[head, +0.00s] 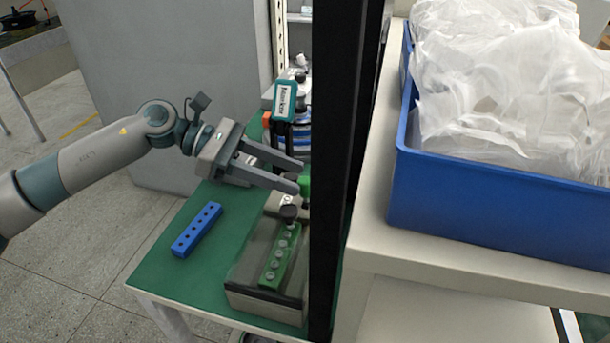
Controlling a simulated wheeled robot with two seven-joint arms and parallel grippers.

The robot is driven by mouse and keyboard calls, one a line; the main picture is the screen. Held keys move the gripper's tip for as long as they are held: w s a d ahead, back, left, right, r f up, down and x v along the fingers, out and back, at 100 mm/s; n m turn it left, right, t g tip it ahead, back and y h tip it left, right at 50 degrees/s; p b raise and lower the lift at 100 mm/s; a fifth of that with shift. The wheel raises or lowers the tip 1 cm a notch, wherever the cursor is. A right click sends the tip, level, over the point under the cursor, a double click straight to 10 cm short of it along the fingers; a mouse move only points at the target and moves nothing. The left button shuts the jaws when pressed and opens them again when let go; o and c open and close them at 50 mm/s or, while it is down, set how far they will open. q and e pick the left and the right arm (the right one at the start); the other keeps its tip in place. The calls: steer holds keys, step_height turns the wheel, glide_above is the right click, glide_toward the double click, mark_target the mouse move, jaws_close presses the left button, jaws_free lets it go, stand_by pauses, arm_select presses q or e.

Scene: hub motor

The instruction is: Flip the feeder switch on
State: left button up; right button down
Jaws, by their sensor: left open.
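My left gripper (296,174) reaches in from the left above the green-topped table. Its two fingers are apart with nothing seen between them, and they point right toward the black post. Below the fingertips stands a grey feeder-like device (258,262) with a green strip (280,254) holding several round pieces. I cannot tell which part is the feeder switch; the black post hides the device's right side. My right gripper is not in view.
A black post (341,150) stands close to the fingertips on the right. A blue block with holes (197,229) lies on the green table (160,270). Behind the gripper is a teal-and-white device (283,101). A blue bin (480,205) of clear bags sits on a white shelf (430,245).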

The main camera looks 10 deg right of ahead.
mark_target(305, 180)
arm_select(q)
steer(key=shift+p+x, duration=0.35)
steer(key=shift+x, duration=1.75)
jaws_close()
